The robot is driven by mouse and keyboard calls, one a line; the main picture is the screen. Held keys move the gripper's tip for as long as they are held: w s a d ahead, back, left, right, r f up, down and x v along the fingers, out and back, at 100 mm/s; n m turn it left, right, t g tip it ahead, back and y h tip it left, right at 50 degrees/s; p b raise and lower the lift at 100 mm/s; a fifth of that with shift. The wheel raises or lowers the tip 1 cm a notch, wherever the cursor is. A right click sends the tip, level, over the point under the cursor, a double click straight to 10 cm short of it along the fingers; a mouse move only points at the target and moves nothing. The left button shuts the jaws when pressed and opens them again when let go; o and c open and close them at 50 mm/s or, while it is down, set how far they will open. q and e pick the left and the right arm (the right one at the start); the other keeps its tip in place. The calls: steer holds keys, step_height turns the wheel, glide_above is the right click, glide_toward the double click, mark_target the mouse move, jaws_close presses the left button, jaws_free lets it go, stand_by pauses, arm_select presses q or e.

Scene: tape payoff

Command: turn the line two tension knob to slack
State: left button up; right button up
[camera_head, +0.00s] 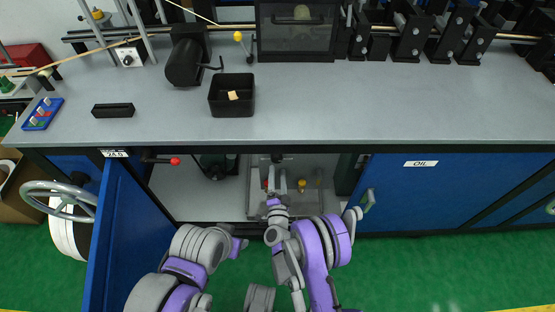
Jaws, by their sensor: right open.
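My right gripper (273,187) is open. It reaches into the open bay under the workbench, at a metal frame (257,208). A small yellow knob-like part (301,184) stands just right of the gripper. A small reddish part shows just left of it. I cannot tell which part is the line two tension knob; no such label is readable. A white box with a dark knob (128,60) stands on the bench at the upper left. My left gripper (238,246) is low, in front of the bay, apart from everything; its jaws are not clear.
The blue door (110,245) stands open left of the bay, beside a handwheel (58,200). A red-tipped lever (175,161) juts at the bay's upper left. A closed blue "OIL" door (420,195) is at right. A black bin (231,100) sits on the bench.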

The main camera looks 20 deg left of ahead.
mark_target(278, 160)
steer(key=x, duration=0.7)
steer(key=shift+w+a+b, duration=0.15)
steer(key=shift+w+b, duration=0.2)
steer(key=shift+w, duration=0.05)
steer(key=shift+c, duration=0.3)
jaws_close()
